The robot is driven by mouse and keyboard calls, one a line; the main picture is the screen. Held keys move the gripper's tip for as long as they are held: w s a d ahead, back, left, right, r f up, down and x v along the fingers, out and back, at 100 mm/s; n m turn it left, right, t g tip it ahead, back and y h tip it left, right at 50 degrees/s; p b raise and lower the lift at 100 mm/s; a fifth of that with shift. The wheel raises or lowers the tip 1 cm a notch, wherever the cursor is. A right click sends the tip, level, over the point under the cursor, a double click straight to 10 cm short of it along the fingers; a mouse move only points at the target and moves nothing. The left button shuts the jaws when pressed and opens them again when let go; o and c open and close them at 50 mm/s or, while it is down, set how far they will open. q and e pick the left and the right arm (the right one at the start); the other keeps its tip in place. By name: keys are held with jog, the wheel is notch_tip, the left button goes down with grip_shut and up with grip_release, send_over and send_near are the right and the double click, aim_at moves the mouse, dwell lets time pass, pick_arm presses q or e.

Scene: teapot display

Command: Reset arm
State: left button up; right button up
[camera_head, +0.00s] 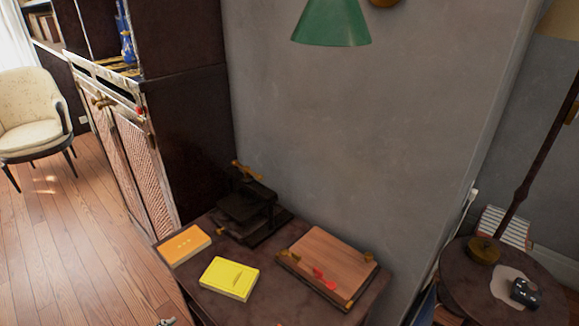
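A small grey metallic piece (167,322) shows at the bottom edge, left of the small dark table (205,300). It looks like a tip of my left gripper; the rest is cut off by the frame, and I cannot tell its opening. My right gripper is not in view. No teapot can be made out. On the table are an orange box (184,245), a yellow box (229,279), a black press-like device (250,212) and a wooden board (328,262) with brass corners and a small red item (322,274).
A dark cabinet (185,130) stands behind the table at left, and a grey wall (370,130) behind it. A round side table (470,310) with a lamp and a dark camera-like object (525,293) is at right. A cream chair (28,115) stands far left; the wooden floor (70,245) is clear.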

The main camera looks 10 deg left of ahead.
pick_arm(q)
jog(key=d+f+n+t+h, duration=0.2)
jog(key=d+f+h, duration=0.3)
jog(key=d+f, duration=0.3)
jog(key=shift+s+d+f+n+t, duration=0.3)
jog(key=shift+d+f, duration=0.1)
jog(key=shift+d, duration=1.1)
